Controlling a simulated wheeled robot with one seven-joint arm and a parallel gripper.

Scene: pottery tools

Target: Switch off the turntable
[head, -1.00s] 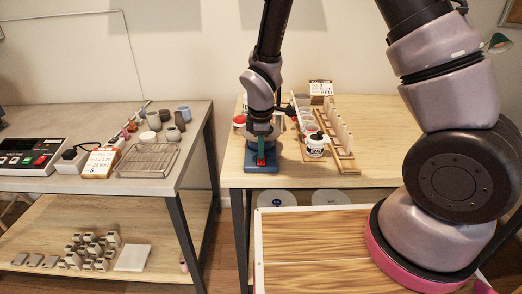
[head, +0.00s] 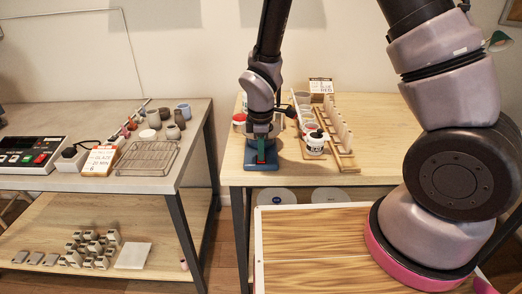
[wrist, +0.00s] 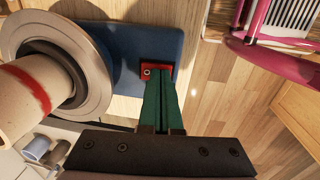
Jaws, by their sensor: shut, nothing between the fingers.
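The turntable has a blue base (wrist: 150,42) with a round grey disc (wrist: 92,48) on it. A pale cylindrical pot (wrist: 22,98) with a red band stands on the disc. A small red switch (wrist: 159,69) sits at one end of the base. My gripper (wrist: 158,88) is shut and empty, its green fingers together with their tips at the switch, partly covering it. I cannot tell whether they touch or press it. In the head view, the blue base (head: 247,160) stands at the table's front left, with my gripper (head: 261,158) over its front end.
A gap separates this table from the grey table (head: 90,118) on the left, which holds a wire rack (head: 148,160) and several cups.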

